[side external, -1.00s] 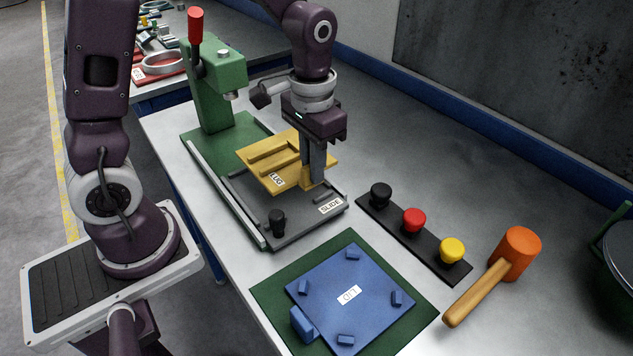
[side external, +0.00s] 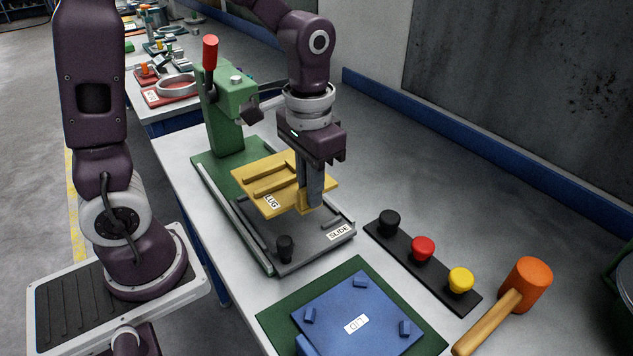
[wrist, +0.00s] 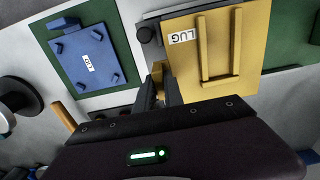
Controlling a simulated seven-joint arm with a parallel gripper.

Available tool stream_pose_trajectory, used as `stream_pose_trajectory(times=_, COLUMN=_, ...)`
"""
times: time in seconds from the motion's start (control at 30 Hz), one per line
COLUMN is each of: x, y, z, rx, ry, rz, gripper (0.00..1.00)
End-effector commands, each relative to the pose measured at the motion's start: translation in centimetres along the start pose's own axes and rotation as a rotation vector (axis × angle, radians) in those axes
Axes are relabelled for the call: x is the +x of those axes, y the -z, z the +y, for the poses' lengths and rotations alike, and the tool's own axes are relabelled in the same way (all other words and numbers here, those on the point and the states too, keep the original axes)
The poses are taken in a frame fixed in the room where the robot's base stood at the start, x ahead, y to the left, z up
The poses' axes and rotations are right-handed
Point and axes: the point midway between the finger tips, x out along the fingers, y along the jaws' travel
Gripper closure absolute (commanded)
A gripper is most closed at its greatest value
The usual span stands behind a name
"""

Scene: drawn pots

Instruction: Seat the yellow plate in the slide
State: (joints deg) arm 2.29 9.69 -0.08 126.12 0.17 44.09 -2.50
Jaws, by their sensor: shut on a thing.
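The yellow plate (side external: 272,192), with two raised ribs and a LUG label, is held level above the dark grey slide (side external: 312,250). My gripper (side external: 310,203) is shut on the upright yellow tab at the plate's right edge. In the wrist view my fingers (wrist: 160,92) close on the tab beside the plate (wrist: 220,50). A gap with shadow shows between plate and slide, so the plate looks apart from it. The plate hides the back part of the slide. The black slide knob (side external: 285,247) stands at its front corner.
The green press (side external: 225,105) with a red handle rises behind the plate. A blue lid (side external: 355,310) lies on a green mat in front. A strip of black, red and yellow buttons (side external: 422,250) and an orange mallet (side external: 528,283) lie to the right.

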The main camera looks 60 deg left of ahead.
Motion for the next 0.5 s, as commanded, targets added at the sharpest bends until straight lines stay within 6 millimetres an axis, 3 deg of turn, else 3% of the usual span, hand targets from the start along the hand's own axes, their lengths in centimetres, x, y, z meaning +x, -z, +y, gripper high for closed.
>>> stream_pose_trajectory(times=0.17, x=0.8, y=0.0, z=0.0, rx=0.0, ry=0.0, rz=-0.003, gripper=1.0)
stream_pose_trajectory(times=0.5, x=4.7, y=0.0, z=0.0, rx=0.001, ry=0.0, rz=-0.004, gripper=1.0)
